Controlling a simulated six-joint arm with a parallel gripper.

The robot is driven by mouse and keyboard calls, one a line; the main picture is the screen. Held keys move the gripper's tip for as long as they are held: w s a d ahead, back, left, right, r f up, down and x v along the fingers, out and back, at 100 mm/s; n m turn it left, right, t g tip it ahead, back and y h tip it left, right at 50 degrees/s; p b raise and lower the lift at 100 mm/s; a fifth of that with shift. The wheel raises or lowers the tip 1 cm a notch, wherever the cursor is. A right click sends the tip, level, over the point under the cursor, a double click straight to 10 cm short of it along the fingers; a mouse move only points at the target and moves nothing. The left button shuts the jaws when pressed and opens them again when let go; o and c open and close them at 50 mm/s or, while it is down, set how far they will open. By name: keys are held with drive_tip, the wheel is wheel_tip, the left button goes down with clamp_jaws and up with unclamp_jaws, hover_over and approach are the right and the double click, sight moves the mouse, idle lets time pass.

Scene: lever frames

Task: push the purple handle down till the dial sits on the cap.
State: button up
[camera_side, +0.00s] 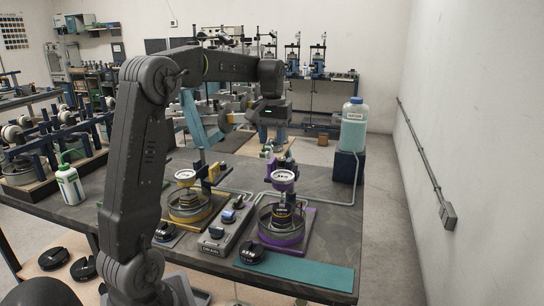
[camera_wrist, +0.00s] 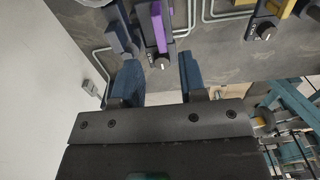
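The purple lever frame stands on the right of the bench in the side view. Its white-faced dial (camera_side: 284,176) is over a dark cap (camera_side: 282,215) inside a round ring on the purple base (camera_side: 307,228). The dial looks raised above the cap, but the exact gap is hard to judge. The purple handle (camera_wrist: 159,28) shows in the wrist view, just beyond my fingertips and between their lines. My gripper (camera_wrist: 158,68) is open and empty, its two blue fingers apart. In the side view the gripper is behind the purple frame, its fingertips hard to make out.
A yellow lever frame with its own dial (camera_side: 185,175) stands left of the purple one; its yellow handle (camera_wrist: 281,8) is at upper right in the wrist view. A grey control box (camera_side: 226,228) lies between them. A bottle (camera_side: 354,125) stands on a blue block at right.

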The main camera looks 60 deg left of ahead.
sight(272, 160)
wheel_tip(272, 160, down, 6)
drive_tip(key=shift+r, duration=0.15)
drive_tip(key=shift+c, duration=0.2)
clamp_jaws()
idle(0.5)
